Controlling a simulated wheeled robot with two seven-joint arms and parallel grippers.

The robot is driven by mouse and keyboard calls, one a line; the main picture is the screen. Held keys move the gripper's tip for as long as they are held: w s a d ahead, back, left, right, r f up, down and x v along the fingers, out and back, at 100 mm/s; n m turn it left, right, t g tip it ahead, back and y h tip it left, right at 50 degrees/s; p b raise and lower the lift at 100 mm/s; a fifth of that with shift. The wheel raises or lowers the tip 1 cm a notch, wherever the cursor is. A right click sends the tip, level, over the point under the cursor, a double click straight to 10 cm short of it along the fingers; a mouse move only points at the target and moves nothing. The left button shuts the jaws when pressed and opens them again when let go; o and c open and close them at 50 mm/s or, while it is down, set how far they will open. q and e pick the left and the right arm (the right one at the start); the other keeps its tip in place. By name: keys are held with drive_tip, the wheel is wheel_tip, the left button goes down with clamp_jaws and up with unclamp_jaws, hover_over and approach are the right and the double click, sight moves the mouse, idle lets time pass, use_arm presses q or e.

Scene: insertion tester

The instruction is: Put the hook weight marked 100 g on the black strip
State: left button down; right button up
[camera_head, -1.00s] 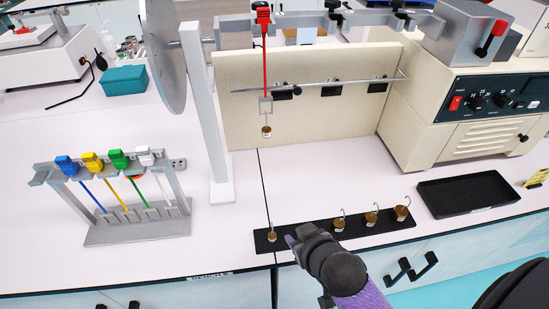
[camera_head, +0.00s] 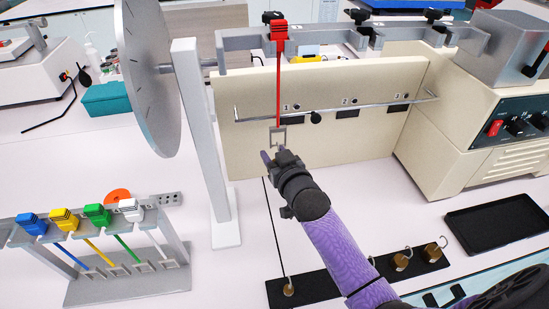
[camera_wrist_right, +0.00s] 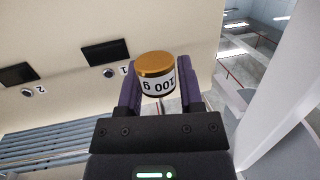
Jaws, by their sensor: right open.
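The 100 g hook weight (camera_wrist_right: 157,74), a brass cylinder with a white label, sits between the two fingers of my right gripper (camera_wrist_right: 158,88) in the right wrist view. The fingers are open around it. In the head view my right gripper (camera_head: 273,154) is just below the square end of the red hanging rod (camera_head: 279,85), and it hides the weight. The black strip (camera_head: 318,283) lies on the bench, partly behind my right arm. Brass hook weights stand on it, one at the left end (camera_head: 289,289) and others (camera_head: 401,258) towards the right. My left gripper is out of view.
A stand with blue, yellow, green and white probes (camera_head: 125,285) is at the lower left. A white post (camera_head: 208,150) rises left of my right gripper. A beige panel (camera_head: 240,160) with a horizontal rail is behind it. An empty black tray (camera_head: 495,222) lies at right.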

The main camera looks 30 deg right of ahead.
drive_tip(key=shift+w, duration=0.2)
clamp_jaws()
idle(0.3)
wheel_tip(320, 180, up, 2)
drive_tip(key=shift+r+p, duration=0.1)
drive_tip(key=shift+p, duration=1.1)
drive_tip(key=s+a+p, duration=0.1)
drive_tip(key=s+p, duration=0.3)
drive_tip(key=s, duration=0.2)
drive_tip(key=shift+s+a+p, duration=0.3)
drive_tip(key=shift+s+a, duration=0.1)
